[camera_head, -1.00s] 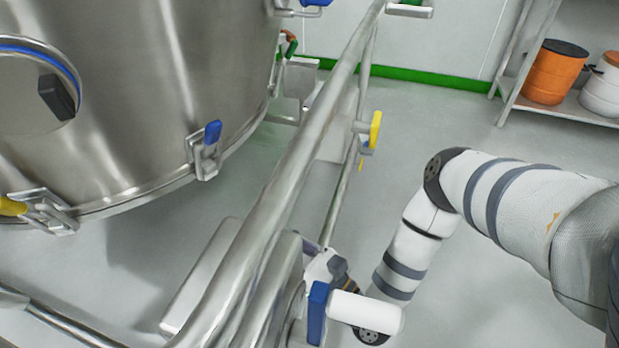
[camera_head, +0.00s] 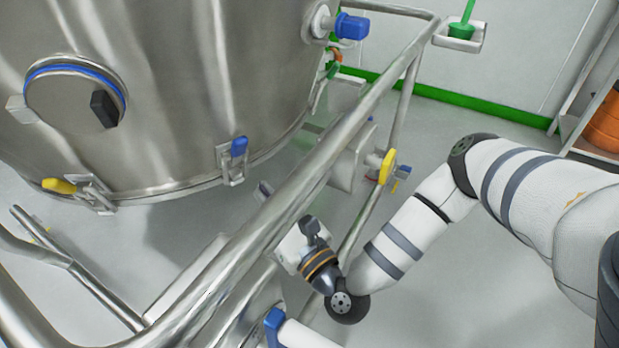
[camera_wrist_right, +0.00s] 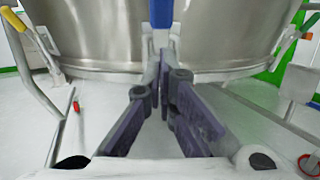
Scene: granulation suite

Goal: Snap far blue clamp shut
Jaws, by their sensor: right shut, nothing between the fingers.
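The blue clamp (camera_head: 239,148) sits on the lower rim of the big steel vessel (camera_head: 190,80). Its blue lever points up along the vessel wall, above a steel bracket. In the right wrist view the blue lever (camera_wrist_right: 161,12) is at the top centre, cut off by the frame edge, just beyond my fingertips. My right gripper (camera_head: 264,189) is partly hidden behind the steel rail in the head view, below and right of the clamp. In the wrist view its dark purple fingers (camera_wrist_right: 165,82) are together and empty. Contact with the clamp is not clear. My left gripper is not seen.
A thick steel rail (camera_head: 340,140) runs diagonally between my right arm and the vessel. A yellow-levered clamp (camera_head: 60,186) is on the rim at left.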

